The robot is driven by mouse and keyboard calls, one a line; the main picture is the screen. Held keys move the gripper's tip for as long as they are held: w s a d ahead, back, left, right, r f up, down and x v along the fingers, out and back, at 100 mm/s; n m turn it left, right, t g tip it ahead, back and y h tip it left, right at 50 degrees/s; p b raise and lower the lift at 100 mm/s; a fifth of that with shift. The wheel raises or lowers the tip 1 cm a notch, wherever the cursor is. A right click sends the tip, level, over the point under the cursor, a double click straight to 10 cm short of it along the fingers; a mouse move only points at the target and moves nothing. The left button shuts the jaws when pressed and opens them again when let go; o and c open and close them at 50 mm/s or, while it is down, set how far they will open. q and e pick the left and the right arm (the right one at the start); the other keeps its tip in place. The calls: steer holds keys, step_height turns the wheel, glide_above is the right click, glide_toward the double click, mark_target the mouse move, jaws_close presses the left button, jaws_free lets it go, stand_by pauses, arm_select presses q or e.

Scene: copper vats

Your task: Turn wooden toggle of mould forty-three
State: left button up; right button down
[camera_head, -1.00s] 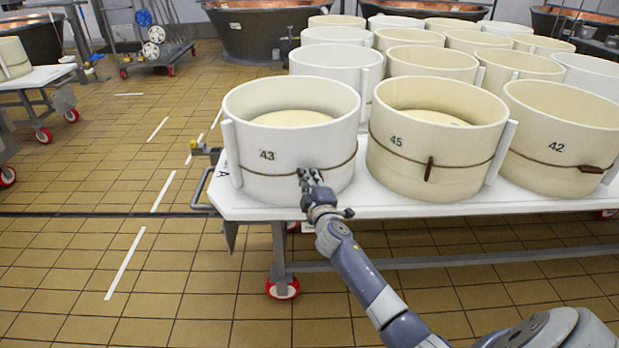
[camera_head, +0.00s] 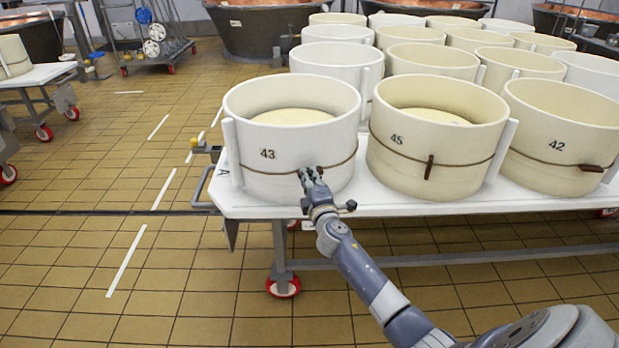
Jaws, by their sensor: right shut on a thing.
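Mould forty-three (camera_head: 270,179) is a white round mould at the front left of the white table, with a pale cheese inside. A brown cord runs around its lower part. My right gripper (camera_head: 309,172) is at the cord on the front of this mould. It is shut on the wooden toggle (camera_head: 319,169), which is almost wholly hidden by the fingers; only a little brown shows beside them. My left gripper is not in view.
Mould 45 (camera_head: 408,169) with an upright toggle (camera_head: 429,167) stands close on the right, then mould 42 (camera_head: 556,178) with its toggle lying sideways. More moulds stand behind. The white table (camera_head: 395,211) has red-wheeled legs. Tiled floor (camera_head: 90,260) is free on the left.

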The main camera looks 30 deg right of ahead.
steer(key=shift+f, duration=0.1)
steer(key=c, duration=1.7)
jaws_free()
steer(key=shift+o, duration=0.2)
steer(key=v, duration=1.2)
